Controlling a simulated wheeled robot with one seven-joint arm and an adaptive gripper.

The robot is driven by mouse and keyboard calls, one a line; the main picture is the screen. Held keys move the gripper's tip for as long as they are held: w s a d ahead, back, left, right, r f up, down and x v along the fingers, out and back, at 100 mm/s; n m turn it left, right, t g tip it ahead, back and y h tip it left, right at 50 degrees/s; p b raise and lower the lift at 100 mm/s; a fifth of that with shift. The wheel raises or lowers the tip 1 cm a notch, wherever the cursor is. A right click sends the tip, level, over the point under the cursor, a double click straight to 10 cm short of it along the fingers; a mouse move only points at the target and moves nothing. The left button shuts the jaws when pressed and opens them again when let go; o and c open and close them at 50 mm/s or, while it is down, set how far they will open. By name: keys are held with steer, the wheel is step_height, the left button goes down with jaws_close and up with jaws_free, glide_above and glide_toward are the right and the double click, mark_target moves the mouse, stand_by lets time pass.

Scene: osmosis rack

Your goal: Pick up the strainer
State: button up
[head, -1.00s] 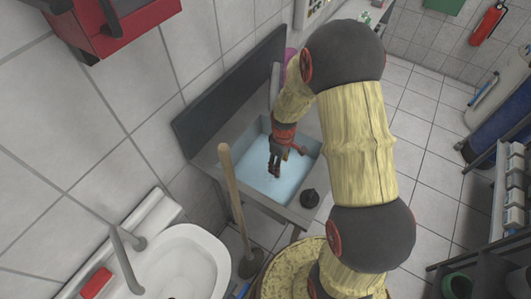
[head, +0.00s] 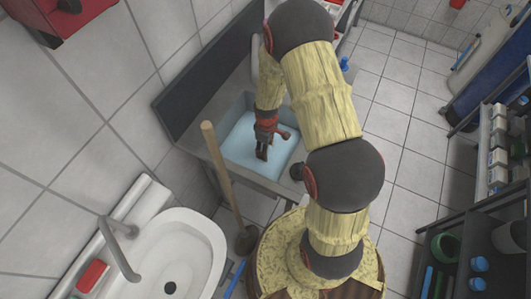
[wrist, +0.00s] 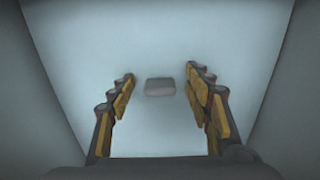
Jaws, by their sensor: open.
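My gripper (head: 262,153) hangs down into a sink basin (head: 279,176) of pale blue liquid or lining in the head view. In the wrist view my gripper (wrist: 161,78) is open, with its yellow-padded fingers apart. A small, blurred grey rectangular thing (wrist: 159,87) shows between the fingertips against the pale bottom, and nothing shows it touching either finger. It may be the strainer, but its shape is too vague to be sure. In the head view it is not visible, and my arm and gripper cover part of the basin.
The basin walls (wrist: 274,65) rise close around my gripper. A white washbasin (head: 196,245) is at lower left; shelves (head: 490,235) are at right.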

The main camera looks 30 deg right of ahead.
steer(key=shift+c, duration=0.7)
steer(key=c, duration=1.1)
